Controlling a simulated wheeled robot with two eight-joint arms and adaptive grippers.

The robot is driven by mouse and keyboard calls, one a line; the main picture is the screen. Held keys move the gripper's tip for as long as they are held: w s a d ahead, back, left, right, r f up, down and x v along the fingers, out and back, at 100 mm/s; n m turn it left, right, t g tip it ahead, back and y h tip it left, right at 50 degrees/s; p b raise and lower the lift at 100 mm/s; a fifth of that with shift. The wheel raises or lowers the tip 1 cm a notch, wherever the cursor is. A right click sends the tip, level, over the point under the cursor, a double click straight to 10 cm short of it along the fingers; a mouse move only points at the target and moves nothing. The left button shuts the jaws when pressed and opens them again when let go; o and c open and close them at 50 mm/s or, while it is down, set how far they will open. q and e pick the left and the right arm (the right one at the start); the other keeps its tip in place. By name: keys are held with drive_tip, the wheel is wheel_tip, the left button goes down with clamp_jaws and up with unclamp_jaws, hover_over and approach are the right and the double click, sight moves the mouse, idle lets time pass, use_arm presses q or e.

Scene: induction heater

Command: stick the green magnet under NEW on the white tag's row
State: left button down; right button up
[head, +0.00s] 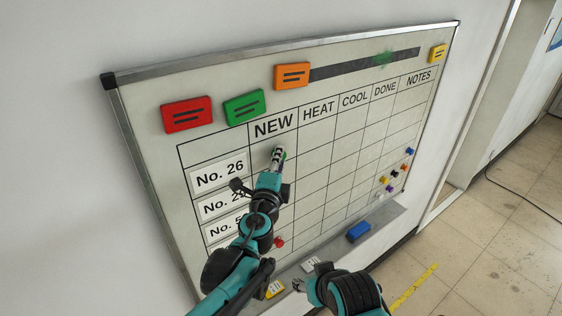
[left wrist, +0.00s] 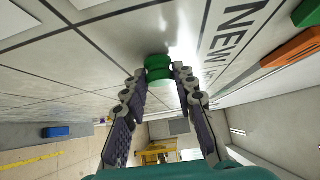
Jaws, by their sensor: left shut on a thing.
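The green magnet (left wrist: 158,74) is pinched between the fingertips of my left gripper (left wrist: 160,83). In the head view the left gripper (head: 278,155) is at the whiteboard, in the NEW column just below the NEW heading (head: 273,125), level with the top No. 26 tag (head: 220,174). Only a sliver of green shows there. The magnet's far end is at or very near the board; I cannot tell if it touches. More white tags (head: 221,206) sit below No. 26, partly hidden by my left arm. My right gripper (head: 299,285) is low, near the tray; its jaws are unclear.
Red (head: 187,114), green (head: 244,107) and orange (head: 292,76) blocks sit on the board's upper part. Several small magnets (head: 393,179) are at its lower right. A red magnet (head: 279,242) is below my left arm. The ledge (head: 385,214) holds a blue eraser (head: 359,231) and a white tag (head: 311,264).

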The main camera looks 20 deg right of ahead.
use_arm(q)
drive_tip(key=shift+a, duration=0.1)
drive_tip(key=shift+w, duration=0.1)
idle(0.3)
drive_tip(key=c, duration=1.1)
unclamp_jaws()
drive_tip(key=shift+c, duration=0.2)
